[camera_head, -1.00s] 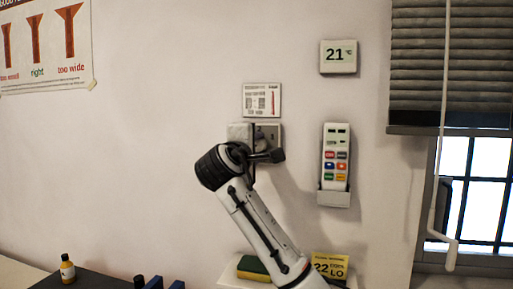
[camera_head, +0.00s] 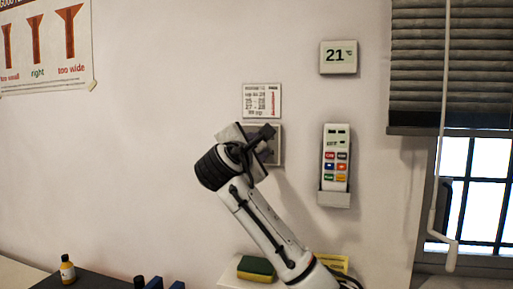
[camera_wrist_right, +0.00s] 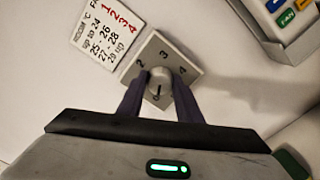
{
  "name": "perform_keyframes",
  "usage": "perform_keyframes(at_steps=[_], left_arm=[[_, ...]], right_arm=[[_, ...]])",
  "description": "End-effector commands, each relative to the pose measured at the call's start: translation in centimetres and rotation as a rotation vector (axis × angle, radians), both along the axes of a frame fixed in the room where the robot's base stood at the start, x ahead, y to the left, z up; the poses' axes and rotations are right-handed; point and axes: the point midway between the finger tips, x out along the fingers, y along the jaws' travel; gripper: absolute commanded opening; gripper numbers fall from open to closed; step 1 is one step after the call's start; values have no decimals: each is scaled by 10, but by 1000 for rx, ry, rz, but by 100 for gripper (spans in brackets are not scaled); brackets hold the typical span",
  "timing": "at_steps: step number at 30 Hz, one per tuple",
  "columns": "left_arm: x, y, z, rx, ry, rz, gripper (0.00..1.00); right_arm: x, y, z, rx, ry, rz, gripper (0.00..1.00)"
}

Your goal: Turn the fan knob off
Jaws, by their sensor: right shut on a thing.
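The fan knob (camera_wrist_right: 160,76) is a small round grey knob on a square wall plate (camera_wrist_right: 190,66) with numbers around it. A dark mark on the knob points down in the right wrist view, towards what looks like a 0. My right gripper (camera_wrist_right: 159,88) is shut on the knob, one dark finger on each side. In the head view my right gripper (camera_head: 262,142) covers the knob, and only part of the plate (camera_head: 277,148) shows. My left gripper is not in view.
A printed card (camera_head: 262,101) hangs just above the plate. A remote in a holder (camera_head: 335,165) is to the right, below a display reading 21 (camera_head: 338,57).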

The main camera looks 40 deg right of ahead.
Motion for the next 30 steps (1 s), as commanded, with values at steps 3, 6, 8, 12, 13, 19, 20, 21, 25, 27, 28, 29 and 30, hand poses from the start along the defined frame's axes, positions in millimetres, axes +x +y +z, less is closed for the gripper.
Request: perform_keyframes(at_steps=[3, 6, 8, 12, 13, 19, 20, 21, 25, 27, 28, 29, 30], left_arm=[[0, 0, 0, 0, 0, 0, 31], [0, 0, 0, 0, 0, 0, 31], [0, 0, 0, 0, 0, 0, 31], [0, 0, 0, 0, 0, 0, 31], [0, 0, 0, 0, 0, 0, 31], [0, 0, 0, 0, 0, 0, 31], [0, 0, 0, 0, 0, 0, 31], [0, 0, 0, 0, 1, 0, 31], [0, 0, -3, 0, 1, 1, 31], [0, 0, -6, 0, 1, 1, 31], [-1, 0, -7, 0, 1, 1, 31], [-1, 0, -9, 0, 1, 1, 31], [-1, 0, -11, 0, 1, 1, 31]], right_arm=[[0, 0, -2, -2, 8, 0, 10], [0, 0, -2, -2, 8, 0, 10], [0, 0, -2, -2, 8, 0, 10], [0, 0, -2, -2, 8, 0, 42], [0, 0, -2, -1, 7, 0, 47], [0, 0, -1, -2, 4, 0, 50], [0, 0, -1, -2, 4, 0, 50], [0, 0, -1, -2, 4, 0, 50], [-4, 6, -1, -2, 2, 3, 50], [-9, 13, -2, -3, 2, 4, 50], [-12, 17, -2, -3, 0, 5, 50], [-16, 21, -3, -2, 0, 5, 50], [-21, 28, -3, -3, 0, 6, 50]])
